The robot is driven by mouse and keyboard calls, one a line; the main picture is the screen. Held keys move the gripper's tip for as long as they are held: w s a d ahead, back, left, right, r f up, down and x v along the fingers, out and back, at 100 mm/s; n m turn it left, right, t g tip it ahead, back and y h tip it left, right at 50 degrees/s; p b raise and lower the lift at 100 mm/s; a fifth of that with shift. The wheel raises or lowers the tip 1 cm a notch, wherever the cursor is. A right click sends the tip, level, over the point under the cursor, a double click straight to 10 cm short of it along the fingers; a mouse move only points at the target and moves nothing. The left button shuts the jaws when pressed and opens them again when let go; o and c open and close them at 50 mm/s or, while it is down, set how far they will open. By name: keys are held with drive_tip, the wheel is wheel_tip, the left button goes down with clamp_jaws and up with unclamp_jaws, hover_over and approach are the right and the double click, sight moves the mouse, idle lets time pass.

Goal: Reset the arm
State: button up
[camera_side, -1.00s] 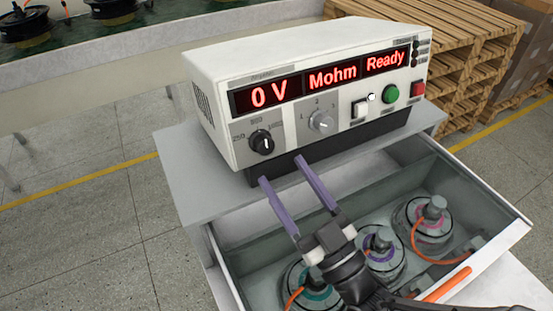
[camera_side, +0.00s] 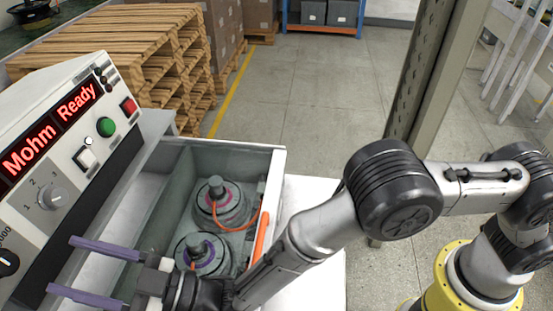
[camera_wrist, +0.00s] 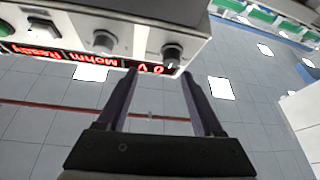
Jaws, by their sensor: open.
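My gripper (camera_side: 62,265) is open and empty, its two purple fingers parallel and apart. In the side view it is at the lower left, in front of the tester (camera_side: 118,172) and over the left part of the open drawer (camera_side: 272,185). In the wrist view my gripper (camera_wrist: 158,75) points toward the tester (camera_wrist: 85,18), which appears upside down. My arm runs from it to the right, down to its yellow base ring. Whether the fingertips touch the tester cannot be told.
The drawer holds hub motors (camera_side: 232,206) with orange cables; two show. An orange bar (camera_side: 261,236) lies along the drawer's right edge. Wooden pallets (camera_side: 150,45) stand behind. A grey post (camera_side: 425,80) rises behind my arm. The floor between pallets and post is clear.

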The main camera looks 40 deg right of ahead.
drive_tip(key=w+d+r+m+t+h, duration=0.2)
drive_tip(key=w+d+r+t+h, duration=0.15)
drive_tip(key=w+d+r, duration=0.55)
drive_tip(key=w+d+r+m+t+h, duration=0.2)
drive_tip(key=w+d+r+m+t, duration=0.15)
drive_tip(key=d+r, duration=0.9)
drive_tip(key=d+r+m+h, duration=0.1)
drive_tip(key=d+r+h, duration=0.3)
drive_tip(key=d, duration=0.5)
drive_tip(key=d+r+m+h, duration=0.1)
drive_tip(key=d+r+h, duration=0.1)
drive_tip(key=d+r, duration=0.6)
drive_tip(key=s+d+f+m+g+h, duration=0.1)
drive_tip(key=s+d+f+g+h, duration=0.1)
drive_tip(key=s+d+f, duration=0.35)
drive_tip(key=s+d+f+m+g+h, duration=0.2)
drive_tip(key=s+d, duration=0.4)
drive_tip(key=d, duration=0.3)
drive_tip(key=s+d+f+m+g+h, duration=0.1)
drive_tip(key=s+d+f+g+h, duration=0.1)
drive_tip(key=s+f+g, duration=0.9)
drive_tip(key=s+d+f, duration=0.1)
drive_tip(key=s+f, duration=0.8)
drive_tip(key=f, duration=0.1)
drive_tip(key=shift+d+f+g, duration=0.2)
drive_tip(key=shift+f+g, duration=0.1)
drive_tip(key=shift+f, duration=0.1)
